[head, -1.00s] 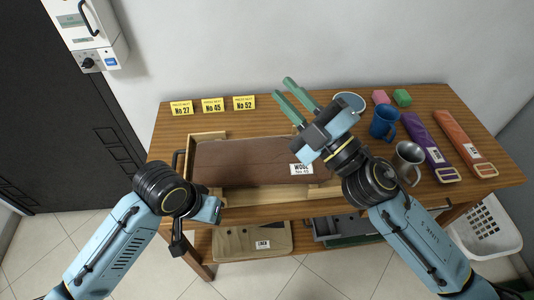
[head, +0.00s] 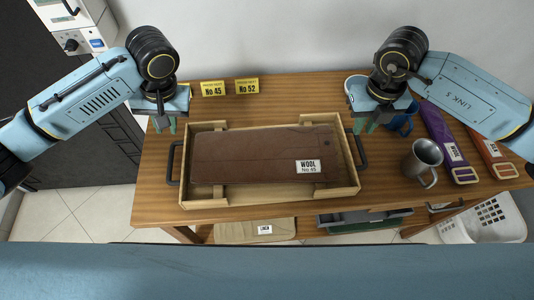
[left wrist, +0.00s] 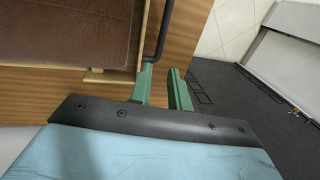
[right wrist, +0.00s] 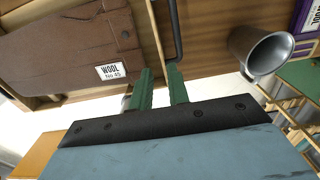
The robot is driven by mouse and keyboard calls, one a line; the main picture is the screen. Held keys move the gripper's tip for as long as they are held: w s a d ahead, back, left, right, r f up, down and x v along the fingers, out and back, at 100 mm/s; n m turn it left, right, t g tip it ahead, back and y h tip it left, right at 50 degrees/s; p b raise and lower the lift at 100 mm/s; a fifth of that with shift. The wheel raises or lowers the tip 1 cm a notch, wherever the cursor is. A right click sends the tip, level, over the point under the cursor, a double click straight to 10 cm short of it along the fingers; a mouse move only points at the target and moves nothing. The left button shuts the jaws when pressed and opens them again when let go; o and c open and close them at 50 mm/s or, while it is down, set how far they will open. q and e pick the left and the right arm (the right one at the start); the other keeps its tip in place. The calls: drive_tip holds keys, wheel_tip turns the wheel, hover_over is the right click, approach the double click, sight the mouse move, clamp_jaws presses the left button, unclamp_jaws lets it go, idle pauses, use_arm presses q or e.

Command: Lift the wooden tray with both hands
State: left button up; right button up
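The wooden tray (head: 270,196) lies on the table and carries a flat brown slab labelled WOOL No 45 (head: 250,160). It has a black left handle (head: 172,165) and a black right handle (head: 361,146). My left gripper (head: 165,125) is open and empty by the far end of the left handle; its green fingers (left wrist: 164,84) point towards that handle in the left wrist view. My right gripper (head: 366,122) is open and empty near the right handle; in the right wrist view its fingers (right wrist: 160,85) stand apart just short of the handle (right wrist: 175,30). Neither visibly grips.
A metal mug (head: 422,160), a blue mug (head: 400,122) and purple (head: 440,135) and orange (head: 487,150) strips are right of the tray. Yellow number cards (head: 247,86) stand behind it. A white basket (head: 485,220) is on the floor at right.

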sight(172, 153)
drive_tip(key=shift+s, duration=0.1)
